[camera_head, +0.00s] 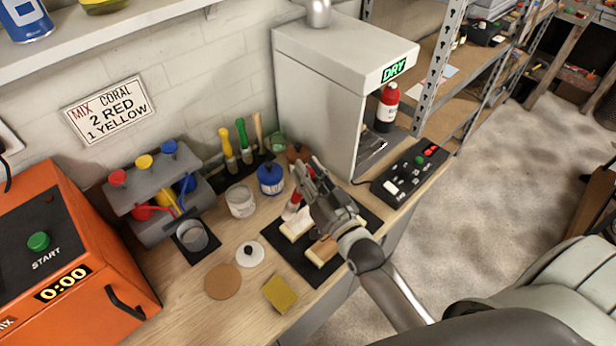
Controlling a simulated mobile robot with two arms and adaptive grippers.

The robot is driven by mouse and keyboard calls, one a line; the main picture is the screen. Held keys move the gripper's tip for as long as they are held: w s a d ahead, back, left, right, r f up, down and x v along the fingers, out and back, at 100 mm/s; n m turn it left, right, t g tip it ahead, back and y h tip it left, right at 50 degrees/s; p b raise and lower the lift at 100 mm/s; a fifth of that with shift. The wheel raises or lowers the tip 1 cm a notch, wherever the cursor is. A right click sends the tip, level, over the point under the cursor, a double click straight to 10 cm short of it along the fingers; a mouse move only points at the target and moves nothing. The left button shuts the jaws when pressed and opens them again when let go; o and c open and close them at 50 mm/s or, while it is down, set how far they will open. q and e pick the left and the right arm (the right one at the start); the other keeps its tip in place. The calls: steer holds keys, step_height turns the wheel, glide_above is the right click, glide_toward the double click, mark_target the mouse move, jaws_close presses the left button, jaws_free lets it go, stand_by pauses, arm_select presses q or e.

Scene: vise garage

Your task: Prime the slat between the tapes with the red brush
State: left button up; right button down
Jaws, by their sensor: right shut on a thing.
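A black mat (282,247) lies near the bench's front edge. On it are a pale, whitish piece (296,225) and a tan wooden piece with a pale end (321,250). My right gripper covers part of both, so I cannot tell slat from tapes. My right gripper (306,184) is above the mat's back part, shut on the red brush (293,206). Only a little red and a pale part of the brush show beside the fingers; its tip is hard to make out. My left gripper is not in view.
A clear jar (241,200) and a blue jar (271,179) stand behind the mat. A yellow sponge (280,294), cork disc (223,282) and white lid (250,254) lie left. A grey dryer box (320,90) and black control box (410,173) stand behind and right.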

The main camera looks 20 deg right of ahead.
steer(key=shift+r, duration=0.1)
steer(key=shift+r, duration=1.45)
